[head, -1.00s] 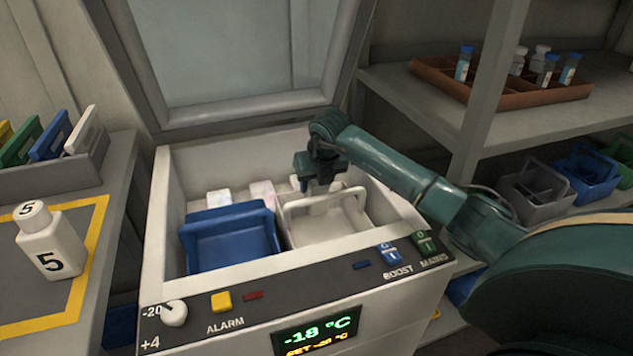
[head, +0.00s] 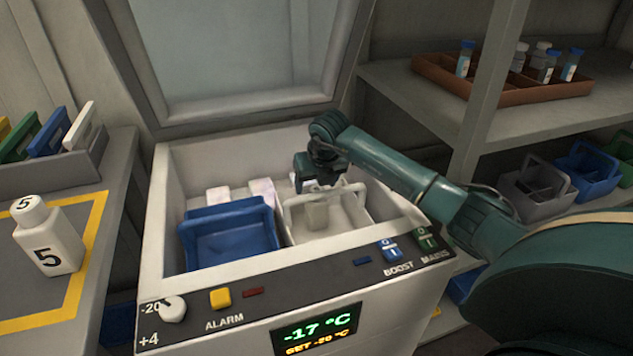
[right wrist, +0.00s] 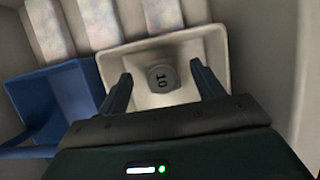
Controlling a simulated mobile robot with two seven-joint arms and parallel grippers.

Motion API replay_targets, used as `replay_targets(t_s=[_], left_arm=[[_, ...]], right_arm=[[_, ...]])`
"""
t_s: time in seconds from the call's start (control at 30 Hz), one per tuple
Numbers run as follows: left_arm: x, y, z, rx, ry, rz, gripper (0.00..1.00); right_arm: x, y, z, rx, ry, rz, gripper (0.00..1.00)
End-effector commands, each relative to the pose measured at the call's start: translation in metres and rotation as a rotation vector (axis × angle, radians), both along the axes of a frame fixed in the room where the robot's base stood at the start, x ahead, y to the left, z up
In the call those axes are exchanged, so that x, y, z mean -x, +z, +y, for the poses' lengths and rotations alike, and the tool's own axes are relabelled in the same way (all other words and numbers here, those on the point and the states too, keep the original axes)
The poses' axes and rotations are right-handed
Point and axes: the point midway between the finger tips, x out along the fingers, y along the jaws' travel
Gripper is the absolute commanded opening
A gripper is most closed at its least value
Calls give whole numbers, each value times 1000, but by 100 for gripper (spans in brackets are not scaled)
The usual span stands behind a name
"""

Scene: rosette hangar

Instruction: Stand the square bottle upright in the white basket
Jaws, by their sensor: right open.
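The white basket (head: 352,194) sits in the right part of the open freezer, also seen in the right wrist view (right wrist: 218,50). A pale bottle (head: 317,216) stands upright inside it; its round grey cap marked 10 (right wrist: 162,78) faces the camera in the right wrist view. Its body is mostly hidden there, so I cannot confirm its square shape. My right gripper (head: 319,187) is above the bottle, open, with its fingers (right wrist: 161,82) apart on either side of the cap and no visible contact. My left gripper is not in view.
A blue basket (head: 232,240) stands directly left of the white one. Frosty pale blocks (head: 262,190) line the freezer's back. A white bottle marked 5 (head: 48,238) stands on the left bench. The raised lid (head: 235,50) is behind; a shelf (head: 420,90) is at right.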

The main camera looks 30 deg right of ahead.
Motion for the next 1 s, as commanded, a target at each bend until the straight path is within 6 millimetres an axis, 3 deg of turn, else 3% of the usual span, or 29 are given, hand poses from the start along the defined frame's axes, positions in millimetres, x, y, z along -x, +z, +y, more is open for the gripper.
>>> replay_targets(t_s=[0.27,0.7,1.0], left_arm=[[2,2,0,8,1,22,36],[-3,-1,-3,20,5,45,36],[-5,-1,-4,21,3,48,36]], right_arm=[[1,20,0,0,1,-2,67],[36,103,8,1,1,-4,67],[45,123,11,0,-1,0,67]])
